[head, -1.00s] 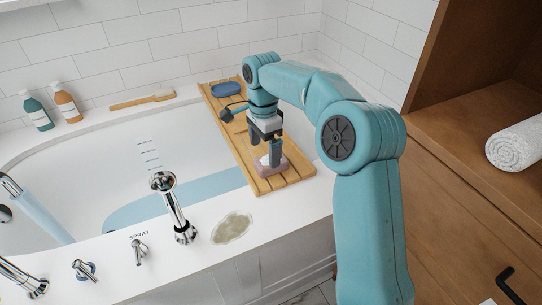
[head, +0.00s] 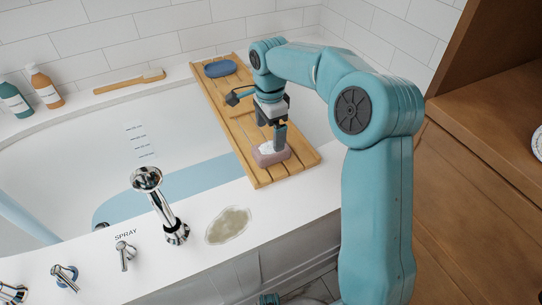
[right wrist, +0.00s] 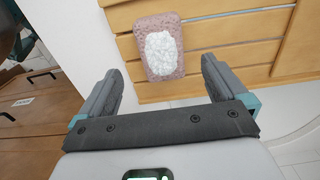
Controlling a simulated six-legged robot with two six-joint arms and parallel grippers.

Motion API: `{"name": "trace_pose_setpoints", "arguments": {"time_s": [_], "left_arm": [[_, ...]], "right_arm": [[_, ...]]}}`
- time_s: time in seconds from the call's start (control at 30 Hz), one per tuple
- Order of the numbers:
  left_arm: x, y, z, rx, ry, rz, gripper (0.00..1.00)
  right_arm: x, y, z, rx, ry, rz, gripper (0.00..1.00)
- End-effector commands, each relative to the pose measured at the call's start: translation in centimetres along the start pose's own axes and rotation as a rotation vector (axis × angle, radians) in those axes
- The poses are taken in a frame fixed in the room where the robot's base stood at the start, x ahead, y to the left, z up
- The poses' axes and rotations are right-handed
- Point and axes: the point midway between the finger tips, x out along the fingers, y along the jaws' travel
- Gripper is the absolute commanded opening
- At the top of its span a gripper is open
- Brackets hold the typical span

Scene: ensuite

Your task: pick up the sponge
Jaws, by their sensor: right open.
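The sponge (head: 263,158) is a pinkish block with white foam on top. It lies near the front end of the slatted wooden bath tray (head: 300,173). In the right wrist view the sponge (right wrist: 179,63) sits ahead of and between the fingers, with a gap to each side. My right gripper (head: 279,146) points down over the sponge in the head view and hides part of it. In the right wrist view the gripper (right wrist: 160,74) is open and empty. My left gripper does not show.
A blue oval dish (head: 220,69) is at the tray's far end. A chrome spray head (head: 160,205) and taps stand on the tub rim, near a pale stain (head: 228,225). A brush (head: 129,82) and two bottles line the back rim. A wooden cabinet (head: 475,190) is at right.

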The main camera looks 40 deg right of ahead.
Motion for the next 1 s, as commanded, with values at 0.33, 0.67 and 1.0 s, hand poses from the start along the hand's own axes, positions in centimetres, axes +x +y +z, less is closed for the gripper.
{"name": "trace_pose_setpoints", "arguments": {"time_s": [0.33,0.67,1.0], "left_arm": [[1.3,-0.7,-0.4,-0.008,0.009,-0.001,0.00],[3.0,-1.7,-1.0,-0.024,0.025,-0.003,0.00],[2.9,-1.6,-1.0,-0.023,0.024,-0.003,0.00]], "right_arm": [[3.3,-0.2,-0.3,0.001,0.000,0.001,0.99],[7.4,-0.5,-0.6,0.000,0.000,0.000,0.99],[7.2,-0.5,-0.6,0.000,0.000,0.000,0.44]]}}
